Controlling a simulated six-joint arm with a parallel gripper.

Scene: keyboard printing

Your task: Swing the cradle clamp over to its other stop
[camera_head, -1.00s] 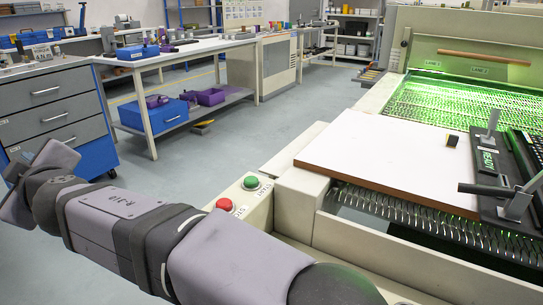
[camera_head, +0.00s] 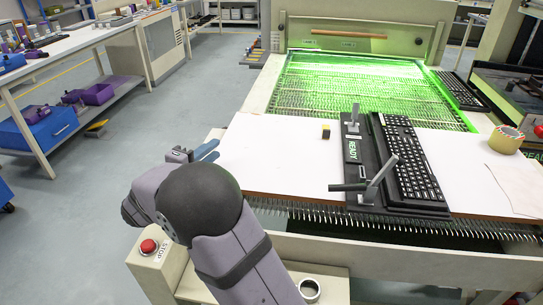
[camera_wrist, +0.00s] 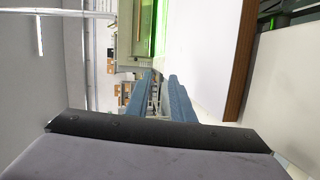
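A black cradle (camera_head: 352,150) marked READY lies on the white board, along the left side of a black keyboard (camera_head: 408,160). Two grey upright levers stand on it, a far one (camera_head: 355,116) and a near clamp lever (camera_head: 379,178). A dark bar (camera_head: 348,187) sticks out to the left at the near lever's base. My gripper (camera_head: 208,149) is at the left edge of the board, well left of the cradle. In the wrist view its two blue fingers (camera_wrist: 163,98) are apart with nothing between them. The cradle is not clearly visible in that view.
A tape roll (camera_head: 506,140) stands at right. Bristles line the board's front edge. A red STOP button (camera_head: 148,246) is at near left.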

